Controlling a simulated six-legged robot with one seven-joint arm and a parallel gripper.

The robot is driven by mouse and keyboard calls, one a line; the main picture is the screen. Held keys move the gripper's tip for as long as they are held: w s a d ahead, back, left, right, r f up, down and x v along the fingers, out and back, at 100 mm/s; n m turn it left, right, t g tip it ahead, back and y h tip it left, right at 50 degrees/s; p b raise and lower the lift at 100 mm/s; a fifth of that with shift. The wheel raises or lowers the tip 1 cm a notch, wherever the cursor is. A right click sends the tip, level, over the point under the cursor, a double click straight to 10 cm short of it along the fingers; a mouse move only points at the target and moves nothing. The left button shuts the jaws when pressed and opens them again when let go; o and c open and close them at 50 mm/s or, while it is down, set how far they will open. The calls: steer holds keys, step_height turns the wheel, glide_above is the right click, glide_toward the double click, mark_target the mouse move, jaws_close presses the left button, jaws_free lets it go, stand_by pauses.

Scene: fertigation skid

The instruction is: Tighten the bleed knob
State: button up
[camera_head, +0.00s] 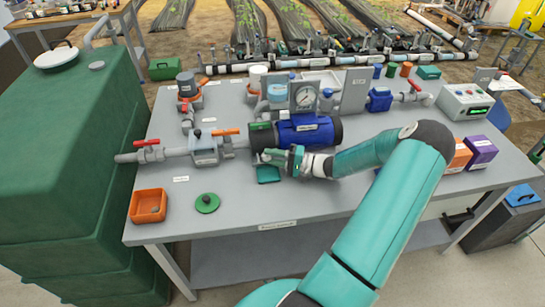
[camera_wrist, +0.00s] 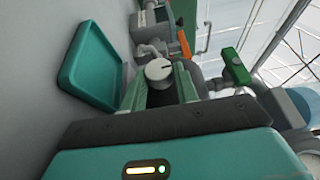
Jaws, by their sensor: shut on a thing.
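The bleed knob (camera_wrist: 158,69) is a small, round, pale grey cap with a dark pointer mark, seen in the wrist view. My gripper (camera_wrist: 160,85) has its two green fingers on either side of it and is shut on it. In the head view my gripper (camera_head: 268,156) reaches in from the right, just in front of the blue pump (camera_head: 312,134) and its green end. The knob is hidden behind the fingers there. Whether the knob is fully seated cannot be told.
A teal tray (camera_head: 268,175) lies just below my gripper. A valve with an orange handle (camera_head: 226,132) stands left of the pump, a pressure gauge (camera_head: 305,97) behind. An orange bin (camera_head: 148,206) and green disc (camera_head: 207,203) lie front left. The front middle of the bench is clear.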

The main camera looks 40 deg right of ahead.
steer(key=o, duration=1)
steer(key=shift+c, duration=0.2)
steer(key=v, duration=1.3)
steer(key=shift+s+d, duration=0.2)
steer(key=shift+s, duration=0.1)
